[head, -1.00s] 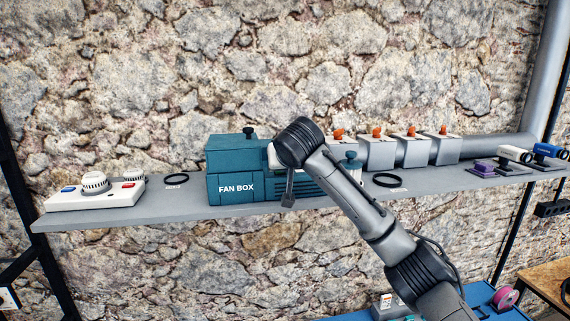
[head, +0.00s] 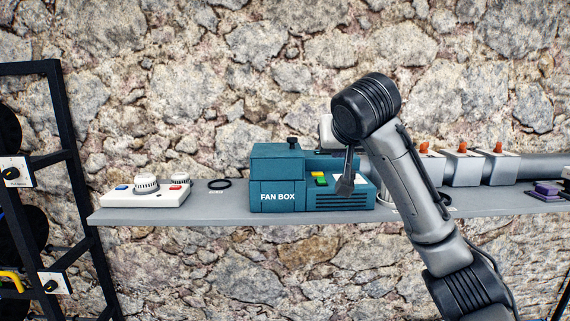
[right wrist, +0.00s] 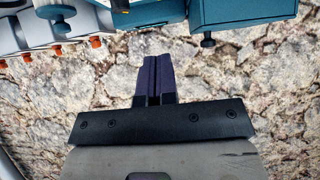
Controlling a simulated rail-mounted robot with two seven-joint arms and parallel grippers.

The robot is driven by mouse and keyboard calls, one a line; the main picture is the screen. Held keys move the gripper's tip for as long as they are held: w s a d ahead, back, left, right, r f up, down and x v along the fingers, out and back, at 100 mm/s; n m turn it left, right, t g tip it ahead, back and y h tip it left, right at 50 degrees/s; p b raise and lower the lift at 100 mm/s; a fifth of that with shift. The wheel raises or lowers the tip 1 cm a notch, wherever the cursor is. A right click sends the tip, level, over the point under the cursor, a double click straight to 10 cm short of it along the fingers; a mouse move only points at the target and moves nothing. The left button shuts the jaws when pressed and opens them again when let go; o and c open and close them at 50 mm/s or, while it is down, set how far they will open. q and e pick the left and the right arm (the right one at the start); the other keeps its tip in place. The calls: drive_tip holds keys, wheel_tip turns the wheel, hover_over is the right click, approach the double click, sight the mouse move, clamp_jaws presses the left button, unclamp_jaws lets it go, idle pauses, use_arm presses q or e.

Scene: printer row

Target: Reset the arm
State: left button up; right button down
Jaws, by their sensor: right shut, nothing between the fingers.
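My right arm comes in from the lower right in the head view. Its gripper (head: 345,185) hangs in front of the right end of the teal fan box (head: 277,197), apparently apart from it. In the right wrist view the dark fingers of this gripper (right wrist: 158,60) lie together, shut and empty, with the stone wall behind them. The arm hides part of the shelf and the things right of the fan box. My left gripper is in neither view.
The grey shelf (head: 235,216) holds a white panel with knobs (head: 145,197), a black ring (head: 219,184), grey boxes with orange knobs (head: 462,170) and a purple part (head: 547,189). A black rack (head: 70,150) stands at left. Below the shelf, the wall is bare.

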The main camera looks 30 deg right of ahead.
drive_tip(key=shift+s+r, duration=0.1)
drive_tip(key=s+a+r+n+t, duration=0.8)
drive_tip(key=a+r+n+t, duration=0.1)
drive_tip(key=a, duration=0.1)
drive_tip(key=s+a+f+g+y+p, duration=0.1)
drive_tip(key=s+a+f+g+y, duration=0.1)
drive_tip(key=f, duration=1.2)
drive_tip(key=s+a+f+g+y+p, duration=0.1)
drive_tip(key=a+f+g, duration=0.1)
drive_tip(key=f, duration=1.1)
drive_tip(key=s+a+f+g+y+p, duration=0.1)
drive_tip(key=s+a+f+y, duration=0.1)
drive_tip(key=f, duration=1.2)
drive_tip(key=s+f+m+g+p, duration=0.1)
drive_tip(key=s+f+g, duration=0.9)
drive_tip(key=s+f, duration=1.5)
drive_tip(key=shift+s+a+f+p, duration=0.25)
drive_tip(key=shift+f+p, duration=0.25)
drive_tip(key=shift+f, duration=0.25)
